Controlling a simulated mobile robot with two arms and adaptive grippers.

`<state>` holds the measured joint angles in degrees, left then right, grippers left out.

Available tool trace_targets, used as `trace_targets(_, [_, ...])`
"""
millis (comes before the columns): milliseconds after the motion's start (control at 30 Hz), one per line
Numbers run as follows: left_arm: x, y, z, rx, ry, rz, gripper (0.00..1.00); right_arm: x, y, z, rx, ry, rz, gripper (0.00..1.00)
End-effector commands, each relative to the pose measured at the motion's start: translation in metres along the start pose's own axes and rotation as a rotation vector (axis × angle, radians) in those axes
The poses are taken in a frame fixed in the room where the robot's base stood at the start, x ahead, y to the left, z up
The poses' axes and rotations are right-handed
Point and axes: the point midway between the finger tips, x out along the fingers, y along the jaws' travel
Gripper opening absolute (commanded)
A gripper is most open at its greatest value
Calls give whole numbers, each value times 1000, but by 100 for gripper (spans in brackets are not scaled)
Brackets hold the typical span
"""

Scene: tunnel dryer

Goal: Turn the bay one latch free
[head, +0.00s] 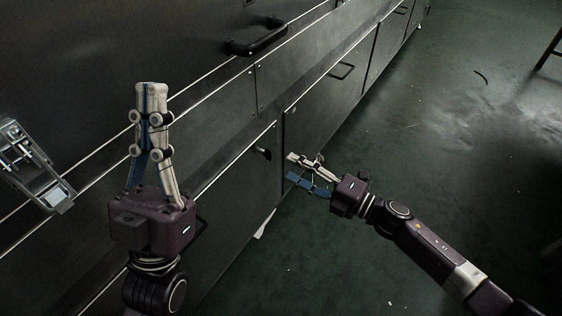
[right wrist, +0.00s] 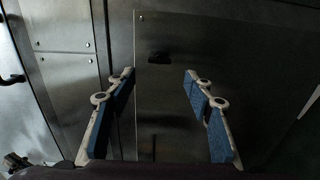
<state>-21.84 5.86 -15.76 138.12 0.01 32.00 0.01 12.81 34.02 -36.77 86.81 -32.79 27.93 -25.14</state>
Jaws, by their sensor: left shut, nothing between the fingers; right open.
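A small black latch (head: 263,153) sits near the upper corner of a dark lower door panel (head: 235,185) in the head view. It also shows in the right wrist view (right wrist: 159,57), beyond the fingertips and between the two fingers in the picture. My right gripper (head: 291,167) is open and empty, a little to the right of the latch and apart from it in the head view. Its blue-padded fingers show in the right wrist view (right wrist: 158,75). My left gripper (head: 152,88) is shut and empty, pointing up in front of the dryer wall.
A black bar handle (head: 257,38) stands out from the upper wall. A metal clasp-like fitting (head: 33,160) is at the far left. The green floor (head: 420,130) is mostly clear right of the dryer.

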Motion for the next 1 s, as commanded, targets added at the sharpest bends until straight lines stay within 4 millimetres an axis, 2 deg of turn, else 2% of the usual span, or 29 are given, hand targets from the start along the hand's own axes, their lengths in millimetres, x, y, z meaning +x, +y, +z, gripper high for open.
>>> trace_targets(100, [0,0,0,0,0,0,0,-25,-2,0,0,-1,-3,48])
trace_targets(300, [0,0,0,0,0,0,0,-47,-1,-1,0,0,-1,48])
trace_targets(1000, [0,0,0,0,-1,0,0,-52,0,0,-1,0,0,48])
